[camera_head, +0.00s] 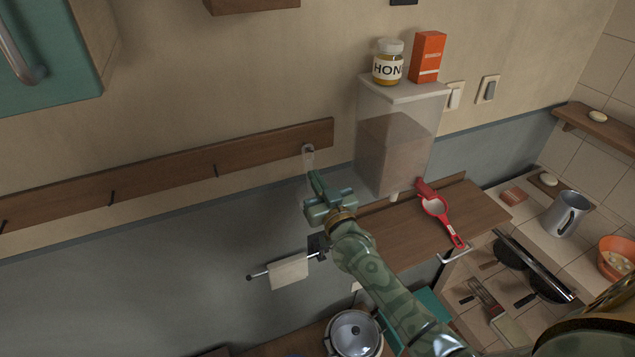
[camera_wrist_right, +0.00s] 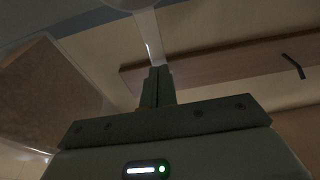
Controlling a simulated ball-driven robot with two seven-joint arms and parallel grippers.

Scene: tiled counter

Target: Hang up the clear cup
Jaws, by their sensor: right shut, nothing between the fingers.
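A wooden rail (camera_head: 165,178) with dark hooks runs along the wall; it also shows in the wrist view (camera_wrist_right: 215,67). A clear, faint piece that looks like the cup (camera_head: 308,150) is at the rail's right end, where a hook would be. It seems to hang there, but its outline is hard to make out. My right gripper (camera_head: 314,176) is just below it, with fingers shut and empty. In the wrist view the shut fingertips (camera_wrist_right: 157,72) point up toward a pale clear strip (camera_wrist_right: 148,35), probably part of the cup. I cannot tell if they touch. My left gripper is out of view.
A clear dispenser (camera_head: 398,150) with a honey jar (camera_head: 388,65) and orange box (camera_head: 427,57) on top stands close right of my gripper. A red utensil (camera_head: 437,210) lies on the wooden shelf (camera_head: 480,212). A towel bar (camera_head: 288,270) is below. Rail hooks to the left are bare.

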